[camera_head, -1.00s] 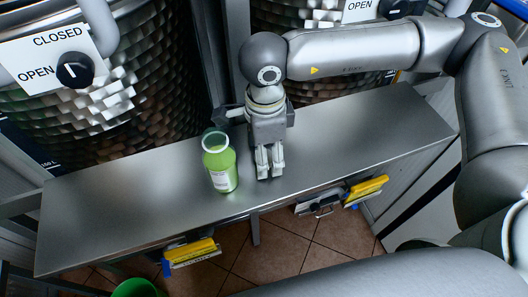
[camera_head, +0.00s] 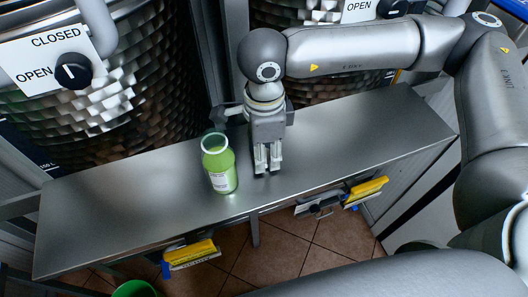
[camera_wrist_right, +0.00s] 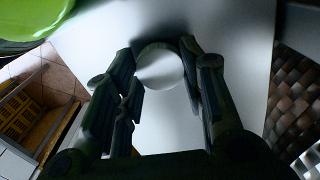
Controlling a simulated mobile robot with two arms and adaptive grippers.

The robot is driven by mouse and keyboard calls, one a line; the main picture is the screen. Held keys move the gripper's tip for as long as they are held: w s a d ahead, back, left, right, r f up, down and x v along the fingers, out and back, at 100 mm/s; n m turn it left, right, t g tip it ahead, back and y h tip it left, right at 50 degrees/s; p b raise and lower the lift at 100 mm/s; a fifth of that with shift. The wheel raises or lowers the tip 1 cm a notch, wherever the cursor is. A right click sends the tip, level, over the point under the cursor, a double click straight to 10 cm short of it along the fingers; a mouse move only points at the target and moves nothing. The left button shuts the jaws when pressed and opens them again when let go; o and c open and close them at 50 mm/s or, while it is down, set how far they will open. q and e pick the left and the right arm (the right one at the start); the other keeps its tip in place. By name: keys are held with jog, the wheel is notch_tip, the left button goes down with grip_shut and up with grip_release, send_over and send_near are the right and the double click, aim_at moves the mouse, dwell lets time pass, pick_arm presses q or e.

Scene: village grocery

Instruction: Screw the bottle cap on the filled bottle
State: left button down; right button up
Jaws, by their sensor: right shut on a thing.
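The open bottle (camera_head: 220,170) is filled with green liquid, has a white label and stands upright on the steel bench (camera_head: 120,205). Its wide mouth shows without a cap. My right gripper (camera_head: 267,171) points down at the bench just right of the bottle, apart from it. In the wrist view, the right gripper (camera_wrist_right: 158,62) is shut on a round pale bottle cap (camera_wrist_right: 160,70) between its fingers. The cap is hidden in the head view. My left gripper is not in view.
Large hammered-metal tanks with valve knobs (camera_head: 72,71) stand behind the bench. The bench is clear on both sides.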

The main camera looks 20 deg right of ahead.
jog(key=shift+r, duration=0.4)
jog(key=s+a+r+b, duration=0.2)
jog(key=s+r+b, duration=0.1)
jog(key=s+r, duration=0.2)
jog(key=s+a+r+b, duration=0.2)
jog(key=s+r+b, duration=0.2)
jog(key=s+r, duration=0.2)
jog(key=shift+s+a+r, duration=0.3)
jog(key=shift+s+a, duration=0.05)
jog(key=shift+s, duration=0.85)
